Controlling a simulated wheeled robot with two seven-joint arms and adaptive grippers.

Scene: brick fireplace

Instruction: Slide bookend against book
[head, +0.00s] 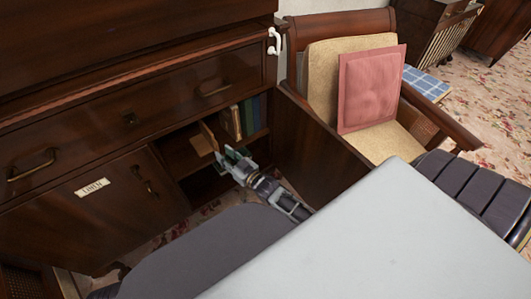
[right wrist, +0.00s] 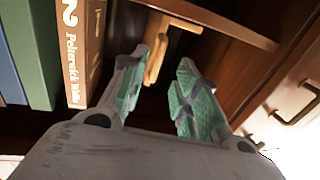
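The wooden bookend (head: 207,137) stands on the shelf inside the open cabinet, left of the row of books. The nearest book is tan (head: 234,122), with green and blue books beyond it. In the right wrist view the tan book's lettered spine (right wrist: 83,50) is at the left, and the light wooden bookend (right wrist: 158,58) shows beyond the fingers. My right gripper (head: 231,158) is at the shelf front, just below the bookend. In the wrist view its green-padded fingers (right wrist: 160,92) are apart, with nothing clearly held between them. My left gripper is not in view.
The open cabinet door (head: 315,145) stands to the right of my right gripper. The shelf board (right wrist: 215,22) crosses the wrist view. A closed door labelled LINEN (head: 93,187) is at the left, and a chair with a pink cushion (head: 370,88) stands at the right.

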